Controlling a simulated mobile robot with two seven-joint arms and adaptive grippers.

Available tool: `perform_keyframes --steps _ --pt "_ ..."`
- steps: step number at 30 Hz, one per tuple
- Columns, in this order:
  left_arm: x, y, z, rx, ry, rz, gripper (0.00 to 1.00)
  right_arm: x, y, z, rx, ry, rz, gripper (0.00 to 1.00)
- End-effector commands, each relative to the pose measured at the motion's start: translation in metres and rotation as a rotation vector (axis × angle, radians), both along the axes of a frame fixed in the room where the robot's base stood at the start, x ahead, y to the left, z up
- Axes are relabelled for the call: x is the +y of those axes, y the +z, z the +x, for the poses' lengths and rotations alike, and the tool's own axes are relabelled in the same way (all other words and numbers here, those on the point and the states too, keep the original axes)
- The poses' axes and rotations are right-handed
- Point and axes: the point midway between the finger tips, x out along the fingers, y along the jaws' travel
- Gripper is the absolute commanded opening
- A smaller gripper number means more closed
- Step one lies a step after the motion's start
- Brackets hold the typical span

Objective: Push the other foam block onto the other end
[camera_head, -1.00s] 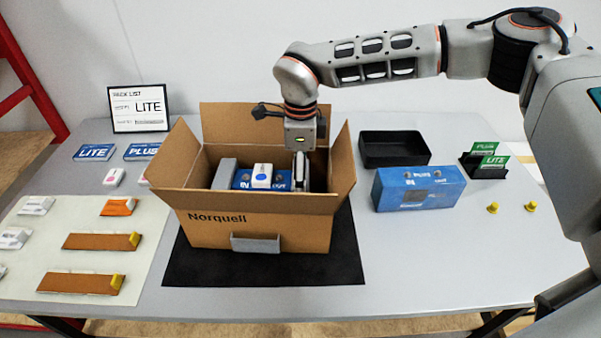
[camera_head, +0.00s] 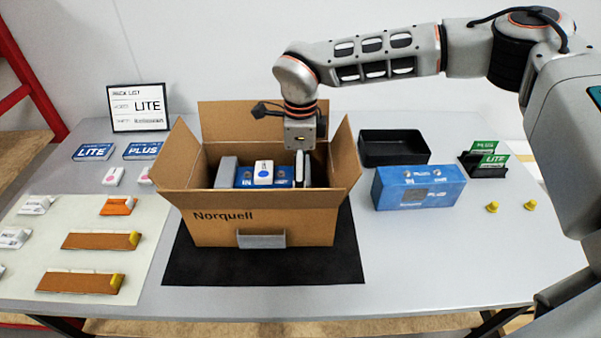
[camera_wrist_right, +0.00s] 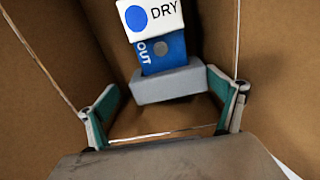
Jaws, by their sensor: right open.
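The blue unit (camera_head: 285,173) lies inside the open carton (camera_head: 300,227), with a white block marked DRY (camera_wrist_right: 152,14) on top. A grey foam block (camera_head: 226,173) stands at its left end. The other grey foam block (camera_wrist_right: 167,85) shows in the wrist view at the OUT end, against the blue unit as far as I can see. My right gripper (camera_head: 303,168) reaches down into the carton's right side. In the wrist view its open fingers (camera_wrist_right: 165,112) stand on either side of that foam block. The foam's underside is hidden. My left gripper is out of view.
To the right are a blue PLUS box (camera_head: 420,190), a black tray (camera_head: 394,147) and yellow plugs (camera_head: 492,207). Parts lie on a pale mat (camera_head: 70,220) at left.

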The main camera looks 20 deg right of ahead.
Motion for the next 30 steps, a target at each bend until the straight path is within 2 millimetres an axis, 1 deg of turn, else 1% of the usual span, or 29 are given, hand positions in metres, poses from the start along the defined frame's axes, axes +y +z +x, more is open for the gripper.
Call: perform_keyframes --steps 12,30 --pt "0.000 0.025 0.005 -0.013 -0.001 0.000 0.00 0.000 0.027 0.000 -0.001 0.000 0.001 0.94" --pt "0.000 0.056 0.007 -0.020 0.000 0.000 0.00 0.000 0.064 0.000 -0.001 0.000 0.001 0.94"
